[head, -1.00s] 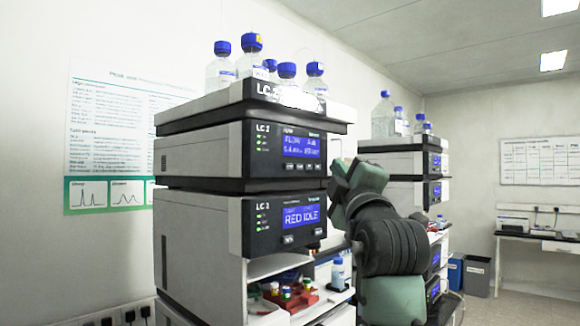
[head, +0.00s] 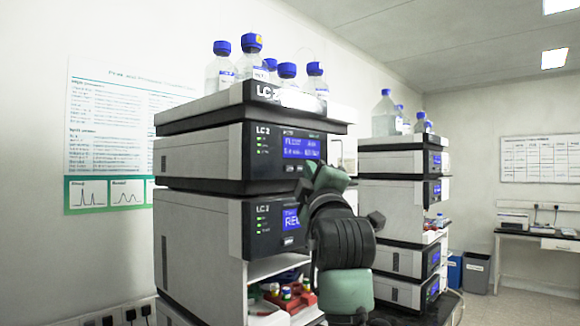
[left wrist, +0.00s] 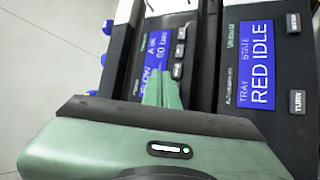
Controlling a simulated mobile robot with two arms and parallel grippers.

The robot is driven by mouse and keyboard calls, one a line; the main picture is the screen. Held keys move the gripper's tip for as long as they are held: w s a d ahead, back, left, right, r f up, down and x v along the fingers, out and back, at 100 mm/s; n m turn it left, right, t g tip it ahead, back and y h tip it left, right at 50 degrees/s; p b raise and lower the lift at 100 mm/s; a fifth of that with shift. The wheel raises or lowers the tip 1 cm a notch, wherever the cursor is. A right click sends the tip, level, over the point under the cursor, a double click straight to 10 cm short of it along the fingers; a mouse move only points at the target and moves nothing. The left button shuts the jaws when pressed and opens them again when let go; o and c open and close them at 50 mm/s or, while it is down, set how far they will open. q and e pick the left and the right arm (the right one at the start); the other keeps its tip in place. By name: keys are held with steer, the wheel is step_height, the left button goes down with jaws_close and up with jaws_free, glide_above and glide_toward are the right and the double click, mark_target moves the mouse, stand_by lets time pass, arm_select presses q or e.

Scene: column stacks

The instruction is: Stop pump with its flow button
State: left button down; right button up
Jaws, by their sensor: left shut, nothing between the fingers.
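The pump module (head: 262,152) is the upper unit of the near LC 2 stack, with a lit blue flow display (head: 300,146). The display also shows in the left wrist view (left wrist: 157,62), its text partly hidden. Small buttons (left wrist: 179,70) sit in a row beside that display. My left gripper (head: 312,172) is shut and empty in front of the pump's lower front edge. In the left wrist view its green fingers (left wrist: 165,82) overlap the pump panel and hide part of the display and button row. I cannot tell whether they touch. My right gripper is not in view.
Below the pump is a tray module (head: 240,225) reading "RED IDLE" in the left wrist view, with a TURN button (left wrist: 297,101). Blue-capped bottles (head: 250,60) stand on top. A second stack (head: 390,190) stands behind to the right. A red vial rack (head: 300,300) sits below.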

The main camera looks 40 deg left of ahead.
mark_target(295, 161)
arm_select(q)
steer(key=shift+w+a, duration=0.1)
steer(key=shift+a, duration=1)
steer(key=shift+a, duration=0.1)
stand_by(1.2)
steer(key=shift+a, duration=0.35)
steer(key=shift+a, duration=0.35)
stand_by(0.6)
steer(key=shift+d, duration=0.8)
steer(key=shift+d, duration=0.1)
steer(key=shift+s+d+b, duration=0.15)
steer(key=shift+d+b, duration=0.05)
steer(key=shift+d, duration=1)
steer(key=shift+s+d+b, duration=0.1)
steer(key=shift+d+b, duration=0.05)
steer(key=shift+d, duration=1.05)
